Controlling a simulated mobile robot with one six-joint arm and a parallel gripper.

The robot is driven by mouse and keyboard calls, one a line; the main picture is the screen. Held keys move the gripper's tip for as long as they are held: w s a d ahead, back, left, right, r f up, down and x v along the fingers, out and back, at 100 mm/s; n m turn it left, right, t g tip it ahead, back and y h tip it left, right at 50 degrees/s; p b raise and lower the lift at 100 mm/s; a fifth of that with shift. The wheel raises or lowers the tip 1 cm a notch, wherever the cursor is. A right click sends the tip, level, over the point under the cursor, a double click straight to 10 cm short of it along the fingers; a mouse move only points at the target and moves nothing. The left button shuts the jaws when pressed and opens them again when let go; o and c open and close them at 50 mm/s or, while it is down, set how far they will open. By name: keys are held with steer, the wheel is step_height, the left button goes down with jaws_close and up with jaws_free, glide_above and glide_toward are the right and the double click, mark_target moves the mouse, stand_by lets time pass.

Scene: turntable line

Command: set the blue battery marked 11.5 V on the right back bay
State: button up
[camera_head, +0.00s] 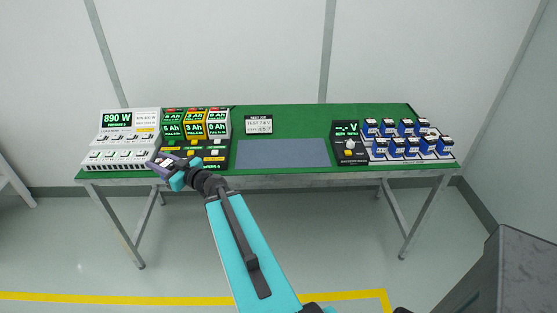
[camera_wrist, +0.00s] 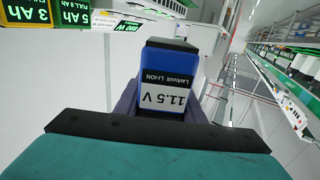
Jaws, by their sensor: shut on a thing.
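The blue battery (camera_wrist: 168,95) has a dark top and a white label reading 11.5 V, upside down in the wrist view. My gripper (camera_wrist: 168,112) is shut on it, with a purple finger on each side. In the head view my gripper (camera_head: 165,165) is at the table's front left edge, in front of the charger block (camera_head: 207,143). The held battery is hard to make out there. The right back display (camera_head: 219,115) is in the white column. I cannot tell whether its bay is empty.
A white 890 W unit (camera_head: 118,120) stands left of the chargers. A black volt meter (camera_head: 349,143) and a rack (camera_head: 434,154) of several blue batteries (camera_head: 405,127) are at right. The mat is clear.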

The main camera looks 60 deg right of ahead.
steer(key=s+d+f+m+g+h, duration=0.1)
steer(key=s+d+f+m+h, duration=0.15)
steer(key=s+d+h, duration=0.65)
steer(key=s+d+f+m+g, duration=0.1)
steer(key=s+d+m, duration=0.3)
steer(key=d, duration=1)
steer(key=s+d+f+m+g+h, duration=0.1)
steer(key=s+d+m+g+h, duration=0.1)
steer(key=s+d, duration=0.6)
steer(key=s+d+f+m+g+h, duration=0.1)
steer(key=s+d+m+g+h, duration=0.1)
steer(key=s+d, duration=0.6)
steer(key=s+h, duration=0.1)
steer(key=s, duration=0.5)
steer(key=shift+s+d+f+h, duration=0.15)
steer(key=shift+s+f+h, duration=0.1)
steer(key=shift+h, duration=0.15)
steer(key=shift+w+f, duration=0.1)
steer(key=shift+w, duration=0.05)
steer(key=b, duration=0.2)
steer(key=w+b, duration=0.1)
steer(key=b, duration=0.1)
steer(key=shift+w+d+f+b, duration=0.1)
steer(key=shift+d+f+b, duration=0.1)
steer(key=shift+d+b, duration=0.1)
steer(key=w+b, duration=0.1)
steer(key=b, duration=0.2)
steer(key=shift+d+b, duration=0.15)
steer(key=shift+b, duration=0.25)
